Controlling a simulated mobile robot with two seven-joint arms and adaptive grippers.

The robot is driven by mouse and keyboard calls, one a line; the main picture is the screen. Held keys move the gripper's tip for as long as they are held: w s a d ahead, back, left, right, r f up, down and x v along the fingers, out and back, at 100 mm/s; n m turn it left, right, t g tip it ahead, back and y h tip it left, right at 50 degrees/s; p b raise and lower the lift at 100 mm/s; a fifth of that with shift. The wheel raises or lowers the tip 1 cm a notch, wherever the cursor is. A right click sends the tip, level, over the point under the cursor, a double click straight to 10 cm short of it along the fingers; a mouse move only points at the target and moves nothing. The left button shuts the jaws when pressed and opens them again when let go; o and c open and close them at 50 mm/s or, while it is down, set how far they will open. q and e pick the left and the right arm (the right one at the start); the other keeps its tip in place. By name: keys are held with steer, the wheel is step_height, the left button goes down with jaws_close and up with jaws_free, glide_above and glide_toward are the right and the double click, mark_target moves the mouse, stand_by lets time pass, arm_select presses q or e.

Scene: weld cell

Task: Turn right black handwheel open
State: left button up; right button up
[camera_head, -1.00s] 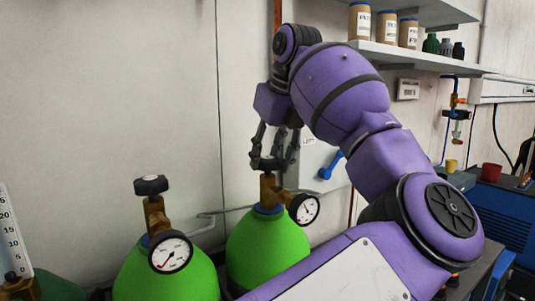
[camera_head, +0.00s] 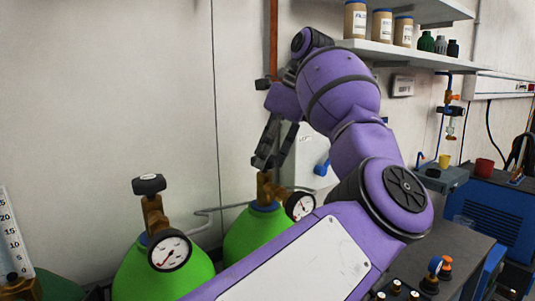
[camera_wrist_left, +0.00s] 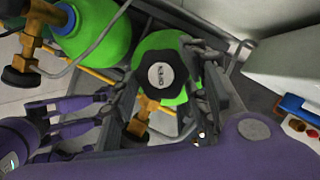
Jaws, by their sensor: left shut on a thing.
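The right black handwheel (camera_wrist_left: 158,73) is lobed, with a pale label at its centre, and shows in the left wrist view. My left gripper (camera_wrist_left: 165,95) has its fingers on both sides of it and is shut on it. In the head view my left gripper (camera_head: 268,158) is on top of the brass valve (camera_head: 265,187) of the right green cylinder (camera_head: 250,235). Its fingers hide the handwheel there. A pressure gauge (camera_head: 300,206) sits just right of that valve. My right gripper cannot be made out.
A left green cylinder (camera_head: 160,280) with its own black handwheel (camera_head: 149,185) and gauge (camera_head: 170,250) stands beside it. A grey pipe (camera_head: 225,207) runs behind. A shelf with jars (camera_head: 381,25) is above right. A blue machine (camera_head: 498,210) stands far right.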

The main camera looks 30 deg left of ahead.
arm_select(q)
steer(key=shift+f, duration=0.25)
arm_select(e)
steer(key=shift+w, duration=0.15)
arm_select(q)
steer(key=o, duration=0.9)
steer(key=shift+c, duration=0.2)
steer(key=shift+o, duration=1.3)
steer(key=shift+s, duration=0.1)
steer(key=shift+d+r, duration=0.1)
steer(key=shift+r, duration=0.2)
steer(key=shift+d+r, duration=0.1)
steer(key=shift+r, duration=0.2)
steer(key=v, duration=1.1)
arm_select(e)
steer(key=shift+s, duration=0.2)
